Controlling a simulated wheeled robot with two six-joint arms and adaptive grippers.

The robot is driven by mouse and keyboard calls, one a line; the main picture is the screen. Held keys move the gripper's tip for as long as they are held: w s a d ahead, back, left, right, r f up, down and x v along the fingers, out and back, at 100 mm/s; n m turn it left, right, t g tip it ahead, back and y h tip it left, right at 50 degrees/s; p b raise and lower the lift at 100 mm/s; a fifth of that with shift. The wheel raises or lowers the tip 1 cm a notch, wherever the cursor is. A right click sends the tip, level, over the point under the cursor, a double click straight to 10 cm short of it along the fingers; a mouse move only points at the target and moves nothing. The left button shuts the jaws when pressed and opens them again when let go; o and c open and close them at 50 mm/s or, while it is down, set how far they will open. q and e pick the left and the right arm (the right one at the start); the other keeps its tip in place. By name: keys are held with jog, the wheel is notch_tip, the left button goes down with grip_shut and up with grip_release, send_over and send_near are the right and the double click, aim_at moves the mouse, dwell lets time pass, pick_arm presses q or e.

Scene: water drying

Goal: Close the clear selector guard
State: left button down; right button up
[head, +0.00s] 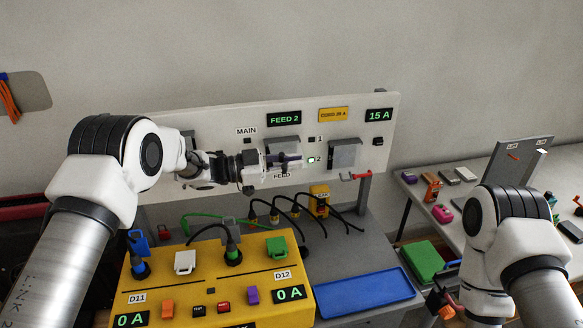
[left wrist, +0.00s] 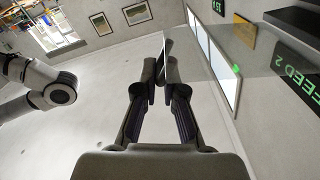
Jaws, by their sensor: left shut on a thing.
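The clear selector guard is hard to make out against the grey panel (head: 222,113). In the left wrist view a thin see-through sheet, which looks like the guard (left wrist: 167,48), stands edge-on between my fingertips. My left gripper (head: 290,160) is at the FEED selector in the middle of the panel, shut on the guard's edge; its two fingers also show in the left wrist view (left wrist: 162,85). The gripper hides most of the selector and part of the FEED label. My right gripper (head: 443,303) is low at the right, partly hidden by its arm, with its fingers unclear.
A FEED 2 display (head: 284,118) and a 15 A display (head: 379,115) are on the panel. A grey square plate (head: 345,155) is right of the selector. Below stand a yellow box (head: 190,290) with plugs and cables and a blue tray (head: 366,292). A white table (head: 405,178) is at right.

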pick_arm(q)
jog(key=shift+w+a+f+m+b, duration=0.15)
jog(key=shift+f+m+b, duration=0.6)
jog(key=shift+f+b, duration=0.6)
jog(key=shift+w+d+f+m+b, duration=0.1)
jog(key=shift+f+m+b, duration=0.7)
jog(key=shift+b, duration=1.05)
jog(key=c, duration=1.5)
grip_release()
jog(key=shift+o, duration=1.1)
jog(key=shift+w+f, duration=0.2)
jog(key=shift+a, duration=0.1)
